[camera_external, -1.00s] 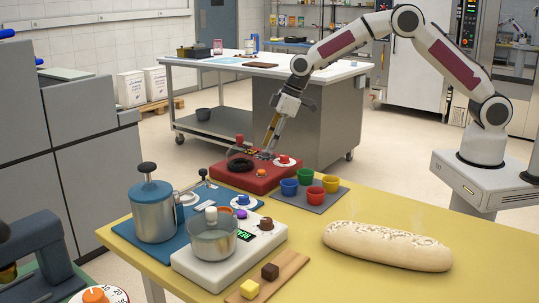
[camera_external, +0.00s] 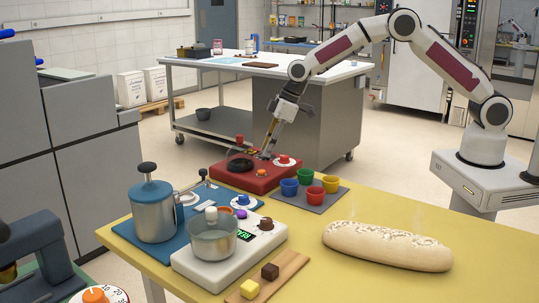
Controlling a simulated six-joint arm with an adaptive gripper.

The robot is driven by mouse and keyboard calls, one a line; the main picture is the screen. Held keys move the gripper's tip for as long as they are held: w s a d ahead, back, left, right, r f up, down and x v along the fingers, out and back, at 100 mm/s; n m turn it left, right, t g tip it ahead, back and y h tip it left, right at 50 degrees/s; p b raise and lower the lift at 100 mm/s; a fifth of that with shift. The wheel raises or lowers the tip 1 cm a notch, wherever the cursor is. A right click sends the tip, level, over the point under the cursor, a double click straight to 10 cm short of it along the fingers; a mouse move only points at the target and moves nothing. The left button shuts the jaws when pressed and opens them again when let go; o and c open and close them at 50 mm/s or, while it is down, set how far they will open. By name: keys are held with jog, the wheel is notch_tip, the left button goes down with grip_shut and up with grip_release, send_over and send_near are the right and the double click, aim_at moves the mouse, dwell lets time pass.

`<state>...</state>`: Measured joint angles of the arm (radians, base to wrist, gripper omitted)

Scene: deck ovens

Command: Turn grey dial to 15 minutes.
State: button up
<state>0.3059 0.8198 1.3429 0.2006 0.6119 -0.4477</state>
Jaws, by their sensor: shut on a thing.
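My gripper (camera_external: 266,153) points down at the far side of the red box (camera_external: 262,181), between a dark ring and a red dial. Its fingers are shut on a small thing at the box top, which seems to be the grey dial. The fingers and the small size hide most of this dial, and I cannot read its scale or pointer. The red dial (camera_external: 284,160) on a white round face stands just to the right of the fingertips.
The black ring (camera_external: 240,165) and an orange button (camera_external: 261,172) are on the red box. Coloured cups (camera_external: 289,187) stand on a grey mat to the right. A steel pot (camera_external: 212,240) on a white scale, a canister (camera_external: 153,211) and a loaf (camera_external: 387,246) stand nearer.

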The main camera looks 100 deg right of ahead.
jog(key=shift+m+h, duration=0.3)
jog(key=shift+m, duration=0.6)
jog(key=shift+w+a+m+g+h, duration=0.15)
jog(key=shift+m+h, duration=0.35)
jog(key=shift+m, duration=0.75)
jog(key=shift+s+a+m+g+h, duration=0.15)
jog(key=shift+m+h, duration=0.35)
jog(key=shift+m, duration=0.75)
jog(key=shift+w+m+g+h, duration=0.1)
jog(key=shift+m+g+h, duration=0.2)
jog(key=shift+m, duration=0.85)
jog(key=shift+w+m+g+h, duration=0.1)
jog(key=shift+m+g+h, duration=0.2)
jog(key=shift+m, duration=0.85)
jog(key=shift+m+g, duration=0.4)
jog(key=shift+m, duration=0.7)
jog(key=shift+f, duration=0.1)
jog(key=o, duration=1.1)
jog(key=shift+n, duration=0.4)
